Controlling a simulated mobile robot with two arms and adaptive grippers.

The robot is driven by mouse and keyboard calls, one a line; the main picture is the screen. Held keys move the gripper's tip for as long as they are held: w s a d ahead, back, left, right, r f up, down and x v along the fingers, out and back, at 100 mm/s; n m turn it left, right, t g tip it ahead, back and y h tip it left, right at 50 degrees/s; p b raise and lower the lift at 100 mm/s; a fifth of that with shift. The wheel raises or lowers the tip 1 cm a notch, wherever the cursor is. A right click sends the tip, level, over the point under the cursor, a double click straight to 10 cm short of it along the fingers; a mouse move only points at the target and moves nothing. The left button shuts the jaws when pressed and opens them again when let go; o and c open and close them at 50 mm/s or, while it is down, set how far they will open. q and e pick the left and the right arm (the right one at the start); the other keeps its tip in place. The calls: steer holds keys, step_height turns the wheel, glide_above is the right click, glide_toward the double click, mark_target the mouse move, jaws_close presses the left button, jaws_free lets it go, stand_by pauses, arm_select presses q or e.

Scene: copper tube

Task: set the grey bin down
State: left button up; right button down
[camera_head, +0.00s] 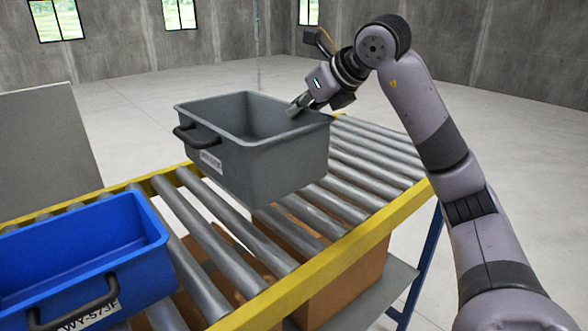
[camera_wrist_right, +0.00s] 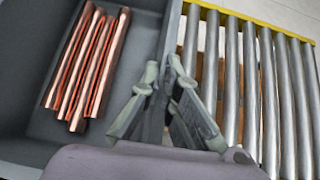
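The grey bin (camera_head: 275,162) is over the metal rollers of the conveyor, at the middle of the head view. I cannot tell clearly whether its base touches the rollers. Its dark handle (camera_head: 197,137) is on the left end, with nothing holding it. My right gripper (camera_head: 298,104) is at the bin's right end wall, its fingers on either side of the rim. In the right wrist view the fingers (camera_wrist_right: 166,72) are closed around that wall. Several copper tubes (camera_wrist_right: 88,68) lie inside the bin. My left gripper is not in view.
A blue bin (camera_head: 150,232) stands on the rollers at the lower left. The conveyor has a yellow side rail (camera_head: 345,252). Bare rollers (camera_head: 372,160) lie to the right of the grey bin. Cardboard boxes (camera_head: 345,288) sit beneath the rollers.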

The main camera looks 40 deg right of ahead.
step_height(320, 180, down, 8)
steer(key=shift+f, duration=1.2)
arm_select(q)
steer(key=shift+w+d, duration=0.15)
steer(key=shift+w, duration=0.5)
arm_select(e)
step_height(320, 180, down, 2)
steer(key=shift+f, duration=0.25)
steer(key=c, duration=2.3)
jaws_free()
steer(key=shift+f, duration=0.15)
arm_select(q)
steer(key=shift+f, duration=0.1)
arm_select(e)
steer(key=o, duration=0.5)
